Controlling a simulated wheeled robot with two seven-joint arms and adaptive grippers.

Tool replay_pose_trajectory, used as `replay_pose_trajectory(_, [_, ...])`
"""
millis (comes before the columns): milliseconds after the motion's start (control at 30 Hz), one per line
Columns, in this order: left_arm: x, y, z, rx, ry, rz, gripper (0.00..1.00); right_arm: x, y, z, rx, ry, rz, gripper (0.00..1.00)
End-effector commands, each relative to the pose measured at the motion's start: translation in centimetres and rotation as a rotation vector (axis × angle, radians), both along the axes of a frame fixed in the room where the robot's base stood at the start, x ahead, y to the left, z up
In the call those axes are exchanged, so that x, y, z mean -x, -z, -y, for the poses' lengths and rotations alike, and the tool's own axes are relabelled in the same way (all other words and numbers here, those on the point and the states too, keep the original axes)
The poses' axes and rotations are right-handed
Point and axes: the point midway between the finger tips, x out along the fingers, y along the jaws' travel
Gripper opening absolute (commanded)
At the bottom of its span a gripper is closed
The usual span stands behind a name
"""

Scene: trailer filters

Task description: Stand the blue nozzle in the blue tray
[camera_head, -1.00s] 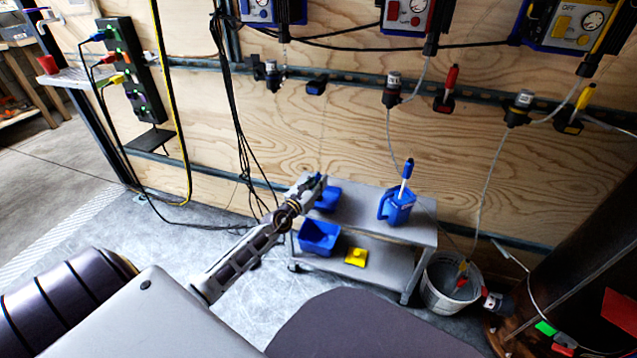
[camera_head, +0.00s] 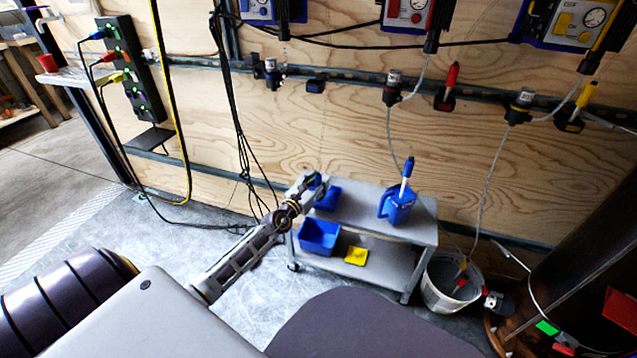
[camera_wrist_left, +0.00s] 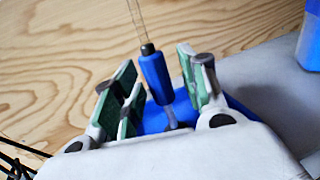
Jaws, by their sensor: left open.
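The blue nozzle (camera_wrist_left: 156,78) has a dark top, a thin clear hose rising from it and a grey tip pointing down. In the left wrist view it is nearly upright, slightly tilted, between the fingers of my left gripper (camera_wrist_left: 160,90). The fingers are open, with gaps beside the nozzle. The blue tray (camera_wrist_left: 240,108) lies behind and below it; the grey tip overlaps the tray, but I cannot tell whether it rests inside. In the head view my left gripper (camera_head: 311,184) is at the left end of the cart's top, over the tray (camera_head: 328,199). My right gripper is not in view.
The grey cart (camera_head: 360,215) carries a blue jug (camera_head: 397,208) on top, right of the tray. A blue bin (camera_head: 318,236) and a yellow tray (camera_head: 356,256) are on its lower shelf. A bucket (camera_head: 438,295) stands to the right. Cables (camera_head: 243,150) hang behind my left arm.

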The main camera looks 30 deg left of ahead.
Motion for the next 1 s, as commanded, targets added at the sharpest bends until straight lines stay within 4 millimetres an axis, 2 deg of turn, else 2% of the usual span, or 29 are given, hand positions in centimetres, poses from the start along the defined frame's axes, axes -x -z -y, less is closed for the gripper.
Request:
replay_pose_trajectory(467, [0.8, 0.1, 0.0, 0.0, 0.0, -0.001, 0.42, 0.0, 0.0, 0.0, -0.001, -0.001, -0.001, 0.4])
replay_pose_trajectory(1000, [4.7, 0.1, -0.2, 0.0, 0.0, -0.002, 0.42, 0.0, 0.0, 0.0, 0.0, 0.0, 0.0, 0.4])
